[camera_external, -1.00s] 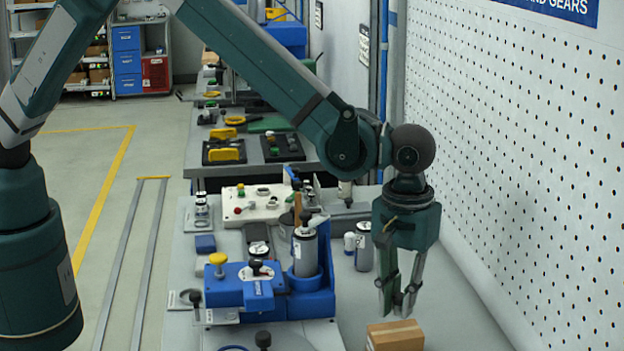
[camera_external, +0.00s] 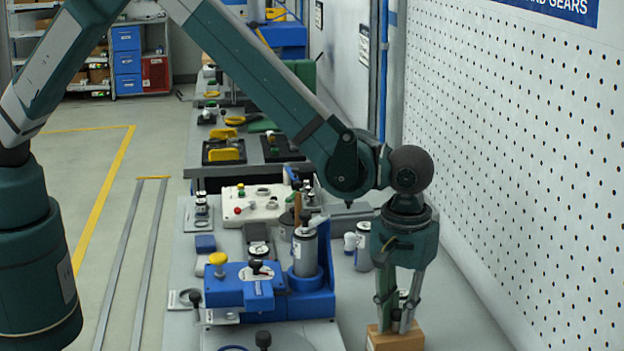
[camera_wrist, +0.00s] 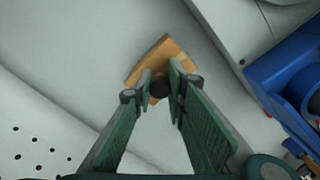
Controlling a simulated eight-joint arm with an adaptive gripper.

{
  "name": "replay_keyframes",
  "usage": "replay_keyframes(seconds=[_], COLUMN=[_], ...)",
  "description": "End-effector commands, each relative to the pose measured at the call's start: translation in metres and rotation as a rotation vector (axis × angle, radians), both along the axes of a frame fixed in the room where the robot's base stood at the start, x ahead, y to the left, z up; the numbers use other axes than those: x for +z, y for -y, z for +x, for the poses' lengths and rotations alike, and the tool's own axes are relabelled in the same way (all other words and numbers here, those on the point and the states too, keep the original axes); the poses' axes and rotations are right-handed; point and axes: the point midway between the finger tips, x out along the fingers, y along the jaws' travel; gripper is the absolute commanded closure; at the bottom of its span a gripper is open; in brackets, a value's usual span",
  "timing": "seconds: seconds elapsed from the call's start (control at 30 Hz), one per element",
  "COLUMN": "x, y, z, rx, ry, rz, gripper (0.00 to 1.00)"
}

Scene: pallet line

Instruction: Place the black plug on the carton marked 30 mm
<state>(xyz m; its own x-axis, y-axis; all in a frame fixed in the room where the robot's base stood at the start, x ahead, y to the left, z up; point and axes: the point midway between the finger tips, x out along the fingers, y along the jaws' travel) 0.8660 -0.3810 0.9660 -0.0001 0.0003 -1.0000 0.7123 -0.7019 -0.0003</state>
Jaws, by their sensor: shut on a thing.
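The carton (camera_external: 400,342) is a small brown box on the grey bench at the bottom of the external view. It also shows in the wrist view (camera_wrist: 150,62), partly covered by my fingers. My gripper (camera_external: 392,328) points down right over the carton. It is shut on the black plug (camera_wrist: 160,87), a small dark round piece between the fingertips in the wrist view. In the external view the fingers mostly hide the plug. I cannot tell whether the plug touches the carton's top. No 30 mm mark is readable.
A blue fixture (camera_external: 316,302) with a grey cylinder (camera_external: 305,252) stands left of the carton. Small canisters (camera_external: 363,248) stand behind my gripper. A white perforated wall (camera_external: 520,160) rises on the right. The bench between carton and wall is clear.

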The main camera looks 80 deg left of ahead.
Motion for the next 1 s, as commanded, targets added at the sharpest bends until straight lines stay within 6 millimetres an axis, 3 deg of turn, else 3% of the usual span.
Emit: replay_keyframes(seconds=[0.17, 0.2, 0.3, 0.77, 1.0], x=[-0.004, -0.004, -0.003, -0.001, 0.014], y=[0.0, 0.0, 0.0, 0.0, 0.0], z=[0.0, 0.0, 0.0, 0.0, 0.0], rx=[0.0, 0.0, 0.0, 0.0, 0.0], ry=[0.0, 0.0, 0.0, 0.0, 0.0], rz=[0.0, 0.0, 0.0, 0.0, 0.0], gripper=[0.94, 0.83, 0.7, 0.7, 0.7])
